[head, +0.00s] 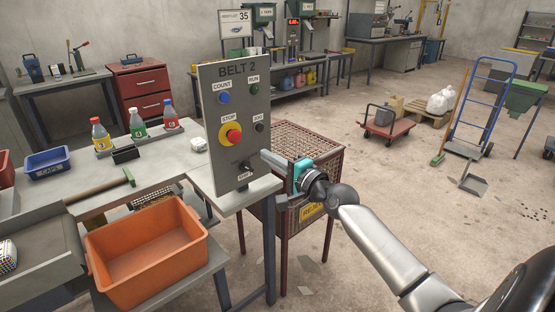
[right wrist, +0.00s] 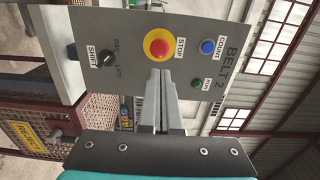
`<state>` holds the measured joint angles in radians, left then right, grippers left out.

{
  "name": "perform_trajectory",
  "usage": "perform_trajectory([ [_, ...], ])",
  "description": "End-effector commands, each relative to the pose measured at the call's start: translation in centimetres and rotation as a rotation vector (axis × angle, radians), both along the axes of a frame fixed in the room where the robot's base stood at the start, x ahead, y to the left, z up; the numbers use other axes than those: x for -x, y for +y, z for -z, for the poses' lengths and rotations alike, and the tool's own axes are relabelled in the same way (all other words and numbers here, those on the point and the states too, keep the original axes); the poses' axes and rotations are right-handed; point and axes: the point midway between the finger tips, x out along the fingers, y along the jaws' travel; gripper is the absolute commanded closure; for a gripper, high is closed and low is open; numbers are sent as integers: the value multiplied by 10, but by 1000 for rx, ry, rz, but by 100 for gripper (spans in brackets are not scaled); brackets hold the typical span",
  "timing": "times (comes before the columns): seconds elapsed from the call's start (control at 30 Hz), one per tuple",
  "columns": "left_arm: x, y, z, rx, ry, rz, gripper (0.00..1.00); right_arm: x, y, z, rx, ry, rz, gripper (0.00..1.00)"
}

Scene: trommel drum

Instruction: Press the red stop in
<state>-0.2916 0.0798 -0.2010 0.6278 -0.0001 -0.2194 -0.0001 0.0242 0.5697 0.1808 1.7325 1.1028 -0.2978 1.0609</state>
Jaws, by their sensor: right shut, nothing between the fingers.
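The red stop (head: 231,136) is a round red button on a yellow disc, on the grey BELT 2 panel (head: 215,165). In the right wrist view the red stop (right wrist: 159,43) shows whole, just beyond the fingertips. My right gripper (head: 266,156) is shut and empty, to the right of the panel and lower than the red stop. In the right wrist view its two fingers (right wrist: 162,75) lie together and point towards the panel, with their tips close to the yellow disc in the picture. I see no contact with the button. My left gripper is out of view.
The panel also bears a blue count button (head: 224,98), a green run button (head: 254,88), a jog knob (head: 259,127) and a shift switch (head: 246,165). An orange bin (head: 150,275) stands at front left. A red mesh reject cage (head: 318,150) stands behind my right gripper.

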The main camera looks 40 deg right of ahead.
Motion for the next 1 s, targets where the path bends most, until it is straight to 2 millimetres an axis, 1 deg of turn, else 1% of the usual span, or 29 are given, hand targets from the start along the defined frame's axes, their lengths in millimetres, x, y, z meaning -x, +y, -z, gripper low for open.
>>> perform_trajectory([
  [0.03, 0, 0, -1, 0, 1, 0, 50, 6, -1, 0, 0, 1, 0, 100],
  [0.1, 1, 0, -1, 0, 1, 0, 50, 13, -1, 1, -1, 2, 0, 100],
  [0.3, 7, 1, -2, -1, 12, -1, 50, 23, -2, 0, -1, 0, 0, 100],
  [0.43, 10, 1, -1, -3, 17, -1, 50, 25, -2, 0, -1, 0, 0, 100],
  [0.9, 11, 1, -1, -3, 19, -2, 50, 24, -2, 0, -1, 0, 0, 100],
  [0.97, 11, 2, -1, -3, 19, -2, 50, 24, -3, 3, 2, 5, 2, 100],
  [1.0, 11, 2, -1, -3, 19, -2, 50, 25, -3, 9, 10, 14, 6, 100],
])
